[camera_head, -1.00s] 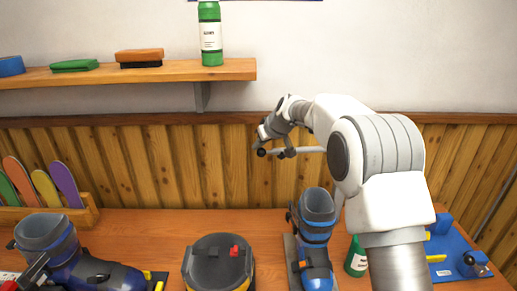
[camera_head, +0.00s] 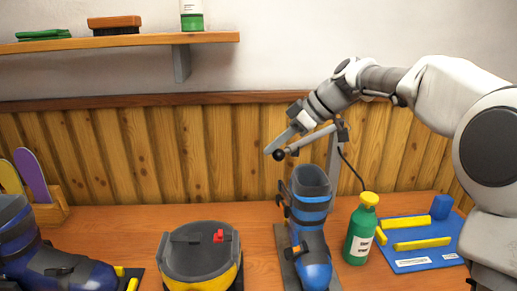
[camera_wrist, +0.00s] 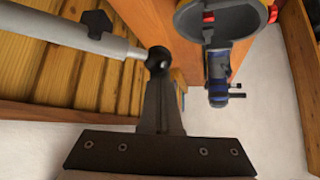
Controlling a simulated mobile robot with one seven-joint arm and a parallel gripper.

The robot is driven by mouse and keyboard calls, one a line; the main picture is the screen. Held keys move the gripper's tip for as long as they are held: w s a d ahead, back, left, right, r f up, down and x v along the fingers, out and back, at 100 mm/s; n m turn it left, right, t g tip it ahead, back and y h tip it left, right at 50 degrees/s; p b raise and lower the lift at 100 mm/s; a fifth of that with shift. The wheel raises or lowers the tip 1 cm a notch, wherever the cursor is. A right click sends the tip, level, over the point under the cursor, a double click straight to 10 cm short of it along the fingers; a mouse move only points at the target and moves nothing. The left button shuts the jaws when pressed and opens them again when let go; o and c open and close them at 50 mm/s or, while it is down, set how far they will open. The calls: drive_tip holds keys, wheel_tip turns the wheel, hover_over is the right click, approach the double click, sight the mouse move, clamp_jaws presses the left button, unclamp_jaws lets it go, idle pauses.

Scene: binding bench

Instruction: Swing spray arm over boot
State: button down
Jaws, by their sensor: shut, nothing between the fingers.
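The spray arm (camera_head: 312,139) is a thin grey bar with a black knob (camera_head: 279,154) on its left end. It runs from a grey post (camera_head: 333,158) behind the boot. The blue and dark grey boot (camera_head: 311,205) stands upright on a grey plate. In the head view the knob is above and left of the boot's cuff. My gripper (camera_head: 269,151) is shut and empty, its tip close to the knob. In the wrist view the knob (camera_wrist: 157,58) appears just past my shut fingers (camera_wrist: 160,105); whether they touch is unclear.
A green bottle (camera_head: 361,235) with a yellow cap stands right of the boot, beside a blue mat (camera_head: 420,260) with yellow blocks. A black and yellow tub (camera_head: 201,262) stands left. Another boot (camera_head: 50,262) is at far left. A shelf (camera_head: 130,40) hangs above.

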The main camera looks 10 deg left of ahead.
drive_tip(key=s+d+n+g, duration=0.2)
drive_tip(key=s+d, duration=0.1)
drive_tip(key=d, duration=0.3)
drive_tip(key=shift+s+d+n+b, duration=0.2)
drive_tip(key=shift+s+n+b, duration=0.05)
drive_tip(key=shift+n+b, duration=0.15)
